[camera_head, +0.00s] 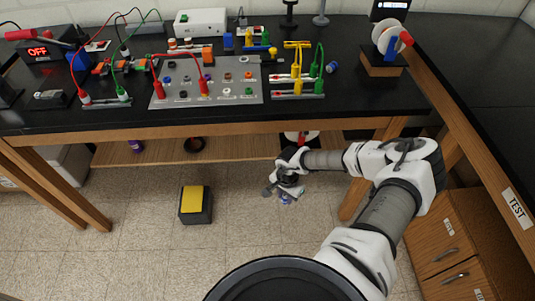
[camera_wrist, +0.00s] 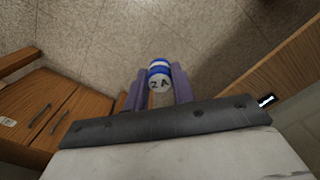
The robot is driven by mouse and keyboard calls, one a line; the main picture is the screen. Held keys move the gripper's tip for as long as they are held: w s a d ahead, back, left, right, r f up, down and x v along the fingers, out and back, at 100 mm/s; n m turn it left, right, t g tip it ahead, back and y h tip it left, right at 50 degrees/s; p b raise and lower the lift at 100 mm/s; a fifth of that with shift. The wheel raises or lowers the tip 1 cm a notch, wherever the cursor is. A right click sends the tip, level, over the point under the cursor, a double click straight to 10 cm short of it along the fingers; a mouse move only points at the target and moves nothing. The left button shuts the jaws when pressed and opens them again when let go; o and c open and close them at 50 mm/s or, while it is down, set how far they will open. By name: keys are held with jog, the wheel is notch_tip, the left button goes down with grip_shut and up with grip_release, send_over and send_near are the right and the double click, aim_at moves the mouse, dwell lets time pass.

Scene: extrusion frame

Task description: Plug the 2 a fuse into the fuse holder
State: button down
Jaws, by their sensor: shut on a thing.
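The 2 A fuse (camera_wrist: 159,77) is a short cylinder with a blue band and a white label reading "2A". In the wrist view it sits between the two purple fingers of my gripper (camera_wrist: 157,88), which is shut on it. In the head view my gripper (camera_head: 286,192) hangs in front of the bench, below its top and over the floor. The fuse is small there and partly hidden by the gripper. I cannot tell for sure which part on the bench is the fuse holder.
The black bench (camera_head: 380,103) bears a grey panel (camera_head: 220,92) with sockets, red and green leads, a white box (camera_head: 200,22) and a spool (camera_head: 390,37). A blue cylinder (camera_head: 332,67) lies right of the yellow and green leads. A yellow-topped block (camera_head: 194,200) stands on the floor.

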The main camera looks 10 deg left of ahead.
jog(key=d+f+n, duration=0.2)
jog(key=f, duration=0.1)
jog(key=shift+w+d+f, duration=0.15)
jog(key=shift+d, duration=0.2)
notch_tip(320, 180, down, 4)
jog(key=b, duration=0.4)
jog(key=shift+d, duration=0.1)
